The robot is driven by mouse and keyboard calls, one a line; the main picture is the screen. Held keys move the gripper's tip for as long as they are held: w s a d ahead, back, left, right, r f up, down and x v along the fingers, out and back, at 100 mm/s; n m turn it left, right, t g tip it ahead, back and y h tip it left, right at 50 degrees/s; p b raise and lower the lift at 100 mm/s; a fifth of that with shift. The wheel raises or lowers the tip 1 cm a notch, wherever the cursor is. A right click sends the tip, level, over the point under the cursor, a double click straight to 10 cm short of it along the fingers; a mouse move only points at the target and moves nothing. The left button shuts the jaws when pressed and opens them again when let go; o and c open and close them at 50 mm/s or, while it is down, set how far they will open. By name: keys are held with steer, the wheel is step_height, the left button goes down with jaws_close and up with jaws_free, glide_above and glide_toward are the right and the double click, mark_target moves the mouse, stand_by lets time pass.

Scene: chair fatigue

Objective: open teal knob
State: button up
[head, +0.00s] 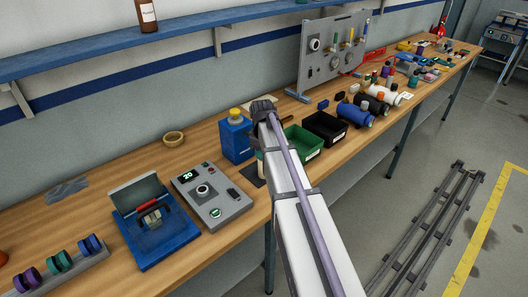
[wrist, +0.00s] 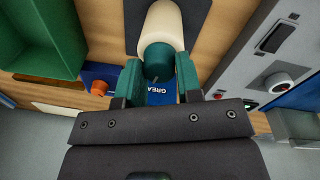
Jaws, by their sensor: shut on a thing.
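In the wrist view a teal knob (wrist: 159,60) sits on the end of a cream cylinder (wrist: 160,25). My gripper (wrist: 159,76) has its two green fingers on either side of the teal knob and is shut on it. The cylinder is over a dark patch (wrist: 138,38) on the wooden bench. In the head view my arm hides most of the grip and the knob.
A blue can with a yellow cap (head: 237,138) stands close to my arm. A grey control box (head: 212,198) and a blue hinged-lid fixture (head: 152,222) lie on the left. A green bin (head: 301,142) and a black bin (head: 325,129) are on the right.

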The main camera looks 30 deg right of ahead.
steer(key=m, duration=0.5)
stand_by(0.5)
steer(key=o, duration=0.9)
steer(key=shift+o, duration=0.2)
step_height(320, 180, up, 11)
steer(key=p, duration=1.1)
steer(key=shift+a, duration=0.35)
steer(key=shift+f, duration=0.15)
